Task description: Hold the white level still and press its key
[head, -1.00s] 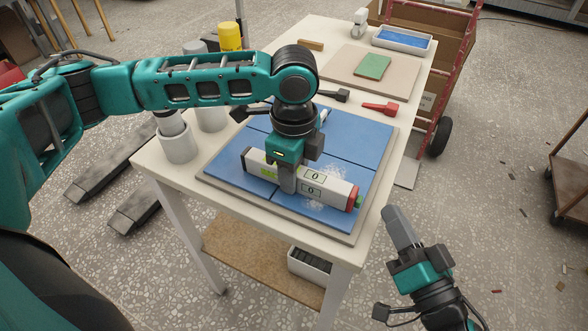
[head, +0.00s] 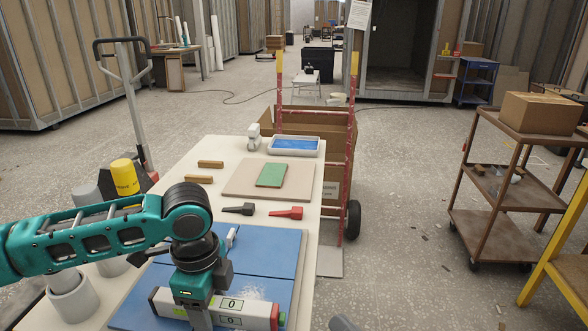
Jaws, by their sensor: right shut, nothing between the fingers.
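The white level (head: 247,311) lies on the blue tiles, with displays reading 0 and a red cap at its right end. A small green part (head: 282,319) shows beside the red cap; I cannot tell whether it is the key.
The blue tiled board (head: 270,258) covers the near table. Beyond it lie a red tool (head: 287,213), a dark tool (head: 238,209), a green pad (head: 271,174) and a blue tray (head: 294,145). A red hand truck (head: 353,150) stands right of the table.

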